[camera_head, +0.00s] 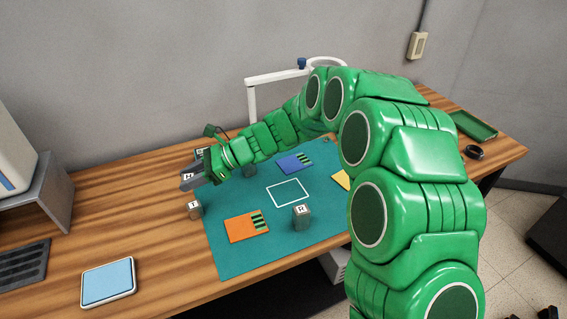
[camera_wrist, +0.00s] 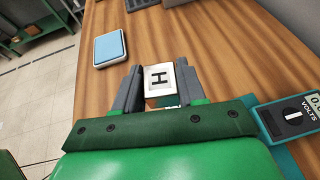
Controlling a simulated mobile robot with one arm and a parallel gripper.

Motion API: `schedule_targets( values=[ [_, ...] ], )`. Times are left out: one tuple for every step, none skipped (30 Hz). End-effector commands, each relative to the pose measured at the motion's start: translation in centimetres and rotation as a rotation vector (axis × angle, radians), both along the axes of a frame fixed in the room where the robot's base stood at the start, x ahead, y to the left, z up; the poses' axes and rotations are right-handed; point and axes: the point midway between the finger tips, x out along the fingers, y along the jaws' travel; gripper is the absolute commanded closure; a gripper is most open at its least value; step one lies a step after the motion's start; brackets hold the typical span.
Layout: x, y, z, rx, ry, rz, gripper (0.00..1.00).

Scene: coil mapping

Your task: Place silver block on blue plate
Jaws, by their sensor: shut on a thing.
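My gripper (camera_head: 191,170) is at the left edge of the teal mat, shut on a metallic block with a white top marked H (camera_wrist: 159,76). In the wrist view the block sits between the two grey fingers (camera_wrist: 157,87); its lower side shows orange-brown and green tints. The blue plate (camera_head: 288,167), with dark slots on its right side, lies on the mat to the right of my gripper. Two other metallic grey blocks stand upright: one (camera_head: 195,210) near the mat's left edge, one (camera_head: 302,217) on the mat. I cannot tell for sure which block is silver.
An orange plate (camera_head: 240,229) and a partly hidden yellow plate (camera_head: 342,180) lie on the mat (camera_head: 235,262). A white outlined square (camera_head: 288,193) is empty. A light-blue pad (camera_head: 108,281) lies on the wooden table. A meter marked VOLTS (camera_wrist: 292,117) is right of my gripper.

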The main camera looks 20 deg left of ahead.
Motion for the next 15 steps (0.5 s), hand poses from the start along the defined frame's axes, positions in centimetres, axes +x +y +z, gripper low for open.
schedule_targets(
  values=[
    [1.6,-1.2,0.2,0.002,0.001,-0.037,0.93],
    [2.4,-2.0,0.2,0.001,0.0,-0.057,0.93],
    [3.6,-3.1,0.2,0.0,0.0,-0.087,0.93],
    [4.5,-3.9,0.3,0.0,0.0,-0.109,0.93],
    [5.4,-4.8,0.3,-0.001,0.001,-0.134,0.93],
    [6.5,-5.9,0.2,-0.002,0.001,-0.164,0.93],
    [7.3,-6.8,0.2,-0.004,0.001,-0.187,0.93],
    [8.0,-7.7,0.1,-0.005,0.001,-0.208,0.93],
    [9.0,-8.8,0.2,-0.005,0.002,-0.237,0.93],
    [9.6,-9.7,0.2,-0.004,0.004,-0.258,0.93],
    [10.4,-10.6,0.3,-0.004,0.004,-0.28,0.93],
    [11.2,-11.8,0.3,-0.003,0.002,-0.307,0.93],
    [11.9,-12.7,0.4,-0.003,0.002,-0.329,0.93],
    [12.6,-13.6,0.4,-0.003,0.001,-0.351,0.93],
    [13.4,-14.8,0.5,-0.002,0.001,-0.381,0.93]
  ],
)
